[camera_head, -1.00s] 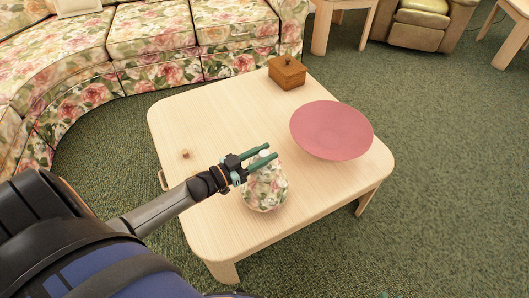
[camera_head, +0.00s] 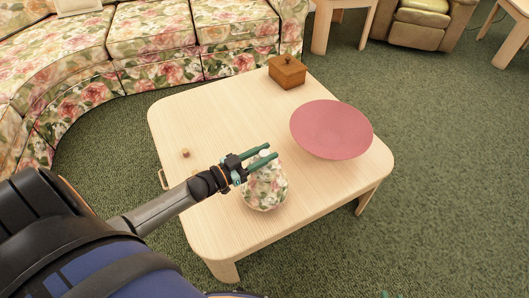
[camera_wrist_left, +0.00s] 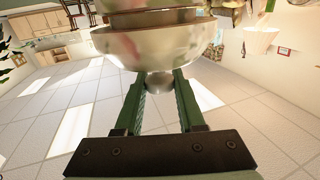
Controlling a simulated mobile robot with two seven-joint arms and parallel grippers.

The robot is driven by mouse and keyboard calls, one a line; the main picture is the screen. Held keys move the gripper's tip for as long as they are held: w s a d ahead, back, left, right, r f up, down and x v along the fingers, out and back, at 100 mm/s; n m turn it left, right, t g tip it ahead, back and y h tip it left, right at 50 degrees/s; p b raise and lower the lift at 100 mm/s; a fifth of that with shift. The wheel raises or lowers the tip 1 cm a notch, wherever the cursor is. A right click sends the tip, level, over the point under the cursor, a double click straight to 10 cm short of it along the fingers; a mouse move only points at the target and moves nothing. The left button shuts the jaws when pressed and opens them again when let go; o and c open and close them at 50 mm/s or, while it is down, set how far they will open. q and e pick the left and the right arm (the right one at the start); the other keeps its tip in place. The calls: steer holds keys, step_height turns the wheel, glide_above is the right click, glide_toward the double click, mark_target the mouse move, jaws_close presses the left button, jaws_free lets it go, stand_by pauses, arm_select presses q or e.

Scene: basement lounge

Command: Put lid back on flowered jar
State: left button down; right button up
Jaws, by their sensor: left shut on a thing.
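The flowered jar (camera_head: 265,188), round with pink and green flowers on cream, stands upright on the wooden table (camera_head: 215,125) near its front edge. My left gripper (camera_head: 272,154) is just above the jar's mouth, its green fingers reaching in from the left. It is shut on the small knob of a shiny pale lid (camera_wrist_left: 160,45), which shows large in the left wrist view. A pale bit of the lid shows between the fingers in the head view. Whether the lid touches the jar's rim I cannot tell. A green sliver at the bottom edge looks like my right gripper's tip (camera_head: 385,295).
A wide pink bowl (camera_head: 332,130) sits right of the jar. A brown wooden box (camera_head: 287,72) with a knob stands at the back corner. A small wooden piece (camera_head: 185,153) lies at the left. A flowered sofa (camera_head: 150,45) is behind the table.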

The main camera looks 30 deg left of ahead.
arm_select(q)
jaws_free()
stand_by(0.6)
